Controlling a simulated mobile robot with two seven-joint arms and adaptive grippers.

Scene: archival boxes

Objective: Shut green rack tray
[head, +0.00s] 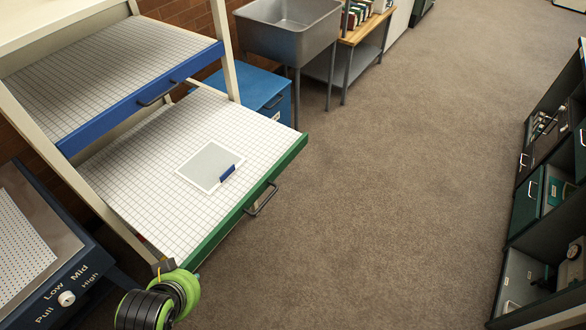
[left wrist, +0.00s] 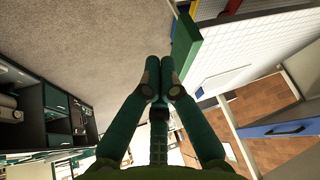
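The green rack tray (head: 248,194) is the lower tray of the rack and stands pulled out. It has a gridded white bed, a green front edge and a dark handle (head: 262,200). In the left wrist view its green front (left wrist: 196,48) shows beside my fingertips. My left gripper (left wrist: 158,66) has its fingers together, with nothing seen between them. It is close to the tray's front; I cannot tell if they touch. In the head view, my green and black left wrist is at the tray's near end, its fingers not clear. My right gripper is not in view.
A white-framed grey panel (head: 206,165) with a blue tab lies on the green tray. The blue tray (head: 130,102) is above, also out. A control box (head: 62,287) stands at left, a grey sink (head: 290,32) behind. Dark cabinets (head: 545,200) line the right; carpet between is clear.

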